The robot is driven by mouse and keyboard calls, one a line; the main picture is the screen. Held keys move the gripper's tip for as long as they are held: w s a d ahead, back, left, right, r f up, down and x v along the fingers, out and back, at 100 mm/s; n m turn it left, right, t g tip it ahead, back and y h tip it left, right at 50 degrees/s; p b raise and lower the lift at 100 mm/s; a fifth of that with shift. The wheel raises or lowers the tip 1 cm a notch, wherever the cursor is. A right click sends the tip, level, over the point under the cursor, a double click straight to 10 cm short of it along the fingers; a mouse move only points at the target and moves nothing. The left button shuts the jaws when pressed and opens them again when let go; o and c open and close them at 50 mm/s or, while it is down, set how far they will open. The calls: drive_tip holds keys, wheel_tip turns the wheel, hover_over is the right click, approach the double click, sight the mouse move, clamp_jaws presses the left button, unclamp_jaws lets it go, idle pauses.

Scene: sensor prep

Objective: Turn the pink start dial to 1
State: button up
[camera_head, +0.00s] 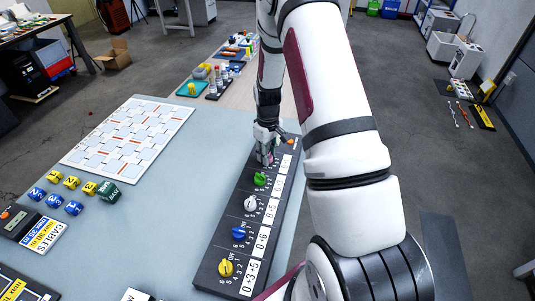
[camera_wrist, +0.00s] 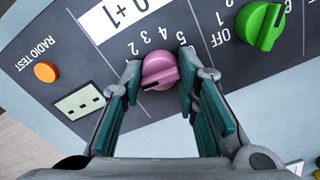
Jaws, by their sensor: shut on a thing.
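The pink start dial (camera_wrist: 158,70) is on the dark panel (camera_wrist: 85,65), seen in the wrist view between my gripper's two fingertips (camera_wrist: 161,66). My gripper is shut on the dial, one fingertip at each side. Printed numbers show beyond the dial, from 5 to 2. The mark for 1 is not clear beside the right finger. Which number the dial points at I cannot tell. In the head view, my gripper (camera_head: 266,148) reaches down to the far end of the panel (camera_head: 222,240), and the pink dial is mostly covered.
The green dial (camera_wrist: 262,25) sits close to the right finger, with OFF printed beside it. White (camera_head: 251,203), blue (camera_head: 239,233) and yellow dials (camera_head: 226,267) line the panel nearer me.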

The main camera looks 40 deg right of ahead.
drive_tip(key=shift+m+b, duration=0.6)
drive_tip(key=shift+m, duration=1.7)
drive_tip(key=o, duration=1.2)
drive_tip(key=shift+c, duration=0.2)
drive_tip(key=shift+r, duration=0.1)
wheel_tip(320, 180, up, 12)
